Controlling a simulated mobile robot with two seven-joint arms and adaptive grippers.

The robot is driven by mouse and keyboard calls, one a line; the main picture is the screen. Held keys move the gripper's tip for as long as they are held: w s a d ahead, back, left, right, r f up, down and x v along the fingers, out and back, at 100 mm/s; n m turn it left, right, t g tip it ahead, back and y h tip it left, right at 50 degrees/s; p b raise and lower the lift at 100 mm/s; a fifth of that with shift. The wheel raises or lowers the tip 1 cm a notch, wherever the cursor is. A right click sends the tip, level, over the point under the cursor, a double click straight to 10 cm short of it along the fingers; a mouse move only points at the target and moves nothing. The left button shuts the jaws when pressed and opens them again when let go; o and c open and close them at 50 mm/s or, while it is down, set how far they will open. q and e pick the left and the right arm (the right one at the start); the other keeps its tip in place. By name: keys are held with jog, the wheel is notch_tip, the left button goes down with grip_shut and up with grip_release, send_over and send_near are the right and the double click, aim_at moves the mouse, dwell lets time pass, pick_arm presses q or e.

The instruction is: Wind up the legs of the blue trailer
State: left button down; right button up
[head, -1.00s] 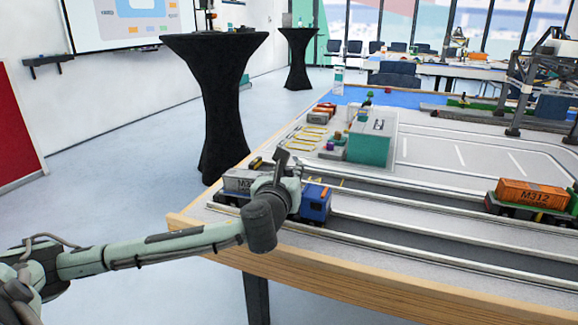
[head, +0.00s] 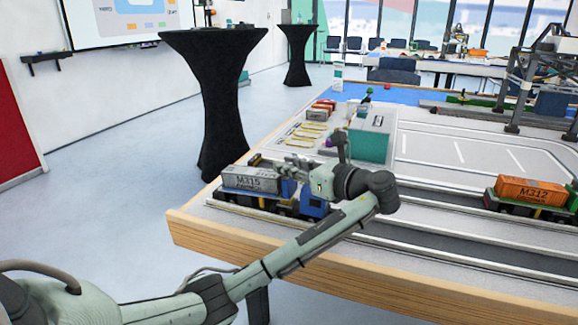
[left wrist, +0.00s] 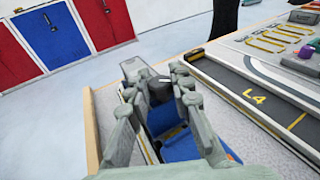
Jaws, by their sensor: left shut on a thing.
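The blue trailer (head: 313,206), a blue vehicle with a grey container (head: 250,179) marked M315, stands on the near lane at the table's left end. Its blue parts also show below the fingers in the left wrist view (left wrist: 182,148). My left gripper (head: 290,168) reaches over it from the right, at the joint between container and blue front. In the left wrist view its fingers (left wrist: 158,88) are close together around a small dark part there. That part is mostly hidden by the fingers. The legs cannot be made out. My right gripper is not in view.
A vehicle with an orange container (head: 532,191) marked M312 stands on the lane to the right. A teal block (head: 372,143) stands behind my left wrist. The table's wooden edge (head: 230,242) is close in front. The lane between the vehicles is clear.

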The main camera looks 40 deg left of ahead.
pick_arm(q)
jog(key=n+g, duration=0.2)
jog(key=g, duration=0.1)
jog(key=n+g, duration=0.2)
jog(key=g, duration=0.1)
jog(key=shift+w, duration=0.1)
jog(key=shift+n+g+h, duration=0.6)
jog(key=shift+n+g, duration=0.9)
jog(key=shift+g, duration=0.8)
jog(key=shift+a+n+g, duration=0.1)
jog(key=shift+n+g, duration=0.2)
jog(key=c, duration=1.3)
grip_release()
jog(key=shift+a, duration=0.1)
notch_tip(320, 180, up, 10)
jog(key=shift+r, duration=0.1)
